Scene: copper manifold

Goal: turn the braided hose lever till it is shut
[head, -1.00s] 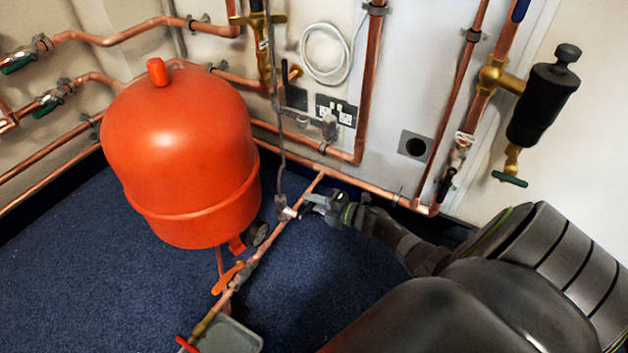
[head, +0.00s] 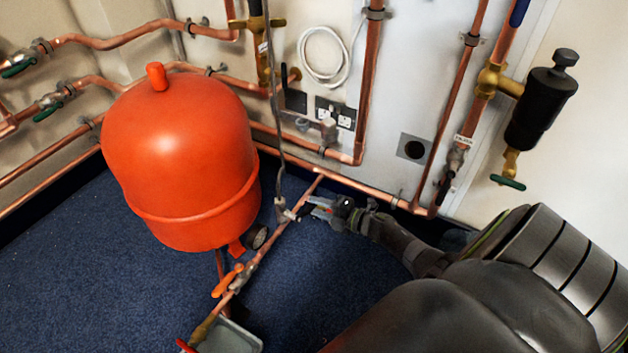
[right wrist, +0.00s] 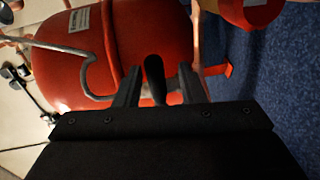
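The grey braided hose (head: 270,90) hangs down past the red vessel to a small valve (head: 283,211) on the sloping copper pipe. My right gripper (head: 308,208) is beside this valve, on its right. In the right wrist view, a dark lever-like handle (right wrist: 154,78) stands between the two fingers of my right gripper (right wrist: 158,84). The fingers are apart, and a gap shows on each side of the handle. In the head view the handle is too small to make out clearly. My left gripper is not in view.
The large red vessel (head: 180,160) stands left of the valve and fills much of the right wrist view. An orange lever (head: 228,280) and a grey tray (head: 232,338) are lower on the sloping pipe. Wall pipes (head: 330,176) run behind. Blue carpet (head: 80,260) is clear at left.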

